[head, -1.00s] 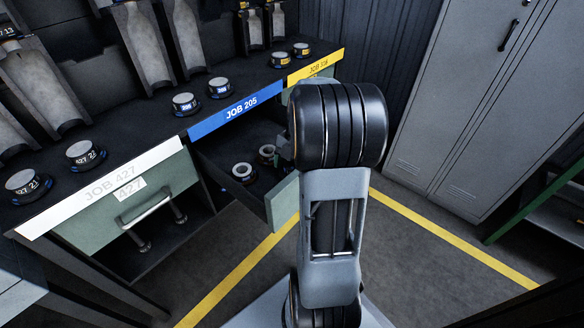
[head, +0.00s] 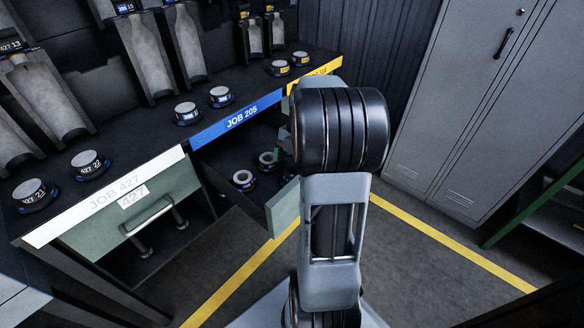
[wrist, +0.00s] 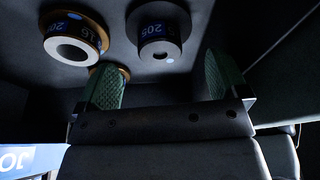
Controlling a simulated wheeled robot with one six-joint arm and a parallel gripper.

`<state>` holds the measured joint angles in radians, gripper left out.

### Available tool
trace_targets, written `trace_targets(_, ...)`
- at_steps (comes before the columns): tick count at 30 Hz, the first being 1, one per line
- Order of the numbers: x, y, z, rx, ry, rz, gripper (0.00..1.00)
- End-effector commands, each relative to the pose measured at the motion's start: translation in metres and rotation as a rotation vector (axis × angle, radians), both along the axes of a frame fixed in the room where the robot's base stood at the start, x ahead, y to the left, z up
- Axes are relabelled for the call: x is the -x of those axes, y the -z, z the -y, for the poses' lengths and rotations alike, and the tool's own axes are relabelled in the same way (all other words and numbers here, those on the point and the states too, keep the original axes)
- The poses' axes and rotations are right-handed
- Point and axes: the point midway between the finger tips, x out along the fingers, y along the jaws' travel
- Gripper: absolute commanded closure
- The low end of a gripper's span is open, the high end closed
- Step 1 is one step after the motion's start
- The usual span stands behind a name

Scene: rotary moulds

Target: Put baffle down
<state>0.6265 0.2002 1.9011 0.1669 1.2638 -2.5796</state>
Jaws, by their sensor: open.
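My gripper (wrist: 160,78) is open, its two green-padded fingers apart with nothing between the pads. Just beyond the fingertips a grey round part with a small hole and a blue 205 label (wrist: 158,42) sits in the drawer, apart from the fingers; I take it for the baffle. A ring with a brown flange and wider hole (wrist: 75,40) is to its left. Another brown-rimmed part (wrist: 122,72) is partly hidden behind the left finger. In the head view the open drawer (head: 284,206) under JOB 205 holds ring parts (head: 243,180); my arm hides most of the gripper.
The bench edge carries a white JOB 427 strip (head: 105,200), a blue JOB 205 strip (head: 236,122) and a yellow strip. Capped round parts (head: 220,96) and mould halves (head: 142,55) stand on the bench. Grey lockers (head: 460,100) are at right; floor between is clear.

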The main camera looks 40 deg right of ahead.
Motion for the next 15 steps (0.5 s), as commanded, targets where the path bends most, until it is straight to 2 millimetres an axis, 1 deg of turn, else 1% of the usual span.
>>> trace_targets(1,-0.001,-0.015,0.003,0.002,0.001,0.001,0.08)
trace_targets(6,-0.003,-0.043,0.011,0.001,0.000,0.000,0.08)
trace_targets(10,-0.005,-0.059,0.015,0.000,0.000,0.000,0.08)
trace_targets(15,-0.006,-0.070,0.018,-0.001,0.000,-0.001,0.08)
